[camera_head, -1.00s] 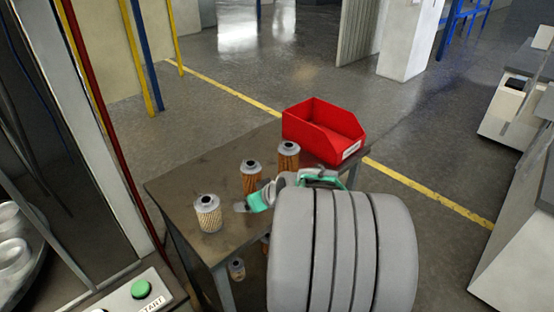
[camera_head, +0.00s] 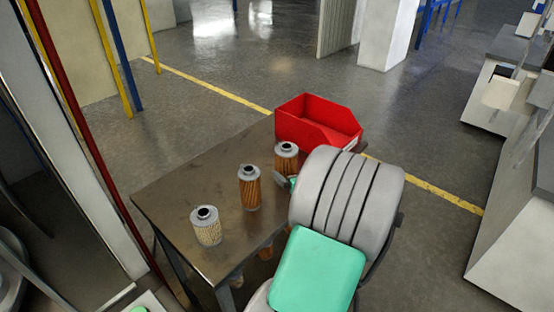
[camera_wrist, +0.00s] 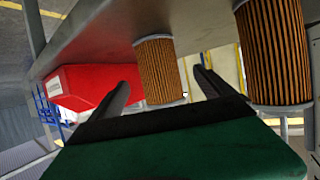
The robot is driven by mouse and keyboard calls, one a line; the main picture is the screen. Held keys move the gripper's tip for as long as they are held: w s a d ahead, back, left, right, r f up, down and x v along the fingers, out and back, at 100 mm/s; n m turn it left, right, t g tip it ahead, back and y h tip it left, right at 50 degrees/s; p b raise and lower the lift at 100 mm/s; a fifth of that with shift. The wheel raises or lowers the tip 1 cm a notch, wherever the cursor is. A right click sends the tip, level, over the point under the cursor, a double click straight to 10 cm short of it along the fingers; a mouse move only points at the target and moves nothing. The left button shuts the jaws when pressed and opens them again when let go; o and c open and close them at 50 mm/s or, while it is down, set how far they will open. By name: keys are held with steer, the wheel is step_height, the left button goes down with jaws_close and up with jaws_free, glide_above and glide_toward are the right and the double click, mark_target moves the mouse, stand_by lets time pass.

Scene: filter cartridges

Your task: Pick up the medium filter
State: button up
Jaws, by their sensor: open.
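Three filters stand upright on the table: a cream one (camera_head: 207,230) at the near left, a tall orange-brown one (camera_head: 249,190) in the middle, and another orange-brown one (camera_head: 286,160) at the back near the red bin. I cannot tell for sure which is the medium one. My gripper (camera_head: 286,181) is beside the back filter, mostly hidden behind my arm. In the wrist view, which looks upside down, my open gripper (camera_wrist: 162,80) points at the back filter (camera_wrist: 160,65), which shows between the fingers, apparently untouched. The middle filter (camera_wrist: 272,50) is outside the fingers at right.
A red open bin (camera_head: 318,125) sits at the table's far end, behind the back filter; it also shows in the wrist view (camera_wrist: 85,86). The table (camera_head: 185,190) is bare at its left.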

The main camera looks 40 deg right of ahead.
steer(key=p+x, duration=0.1)
steer(key=x, duration=0.6)
steer(key=shift+w+d+f, duration=0.2)
steer(key=shift+w, duration=0.05)
steer(key=shift+s, duration=0.1)
steer(key=c, duration=1.6)
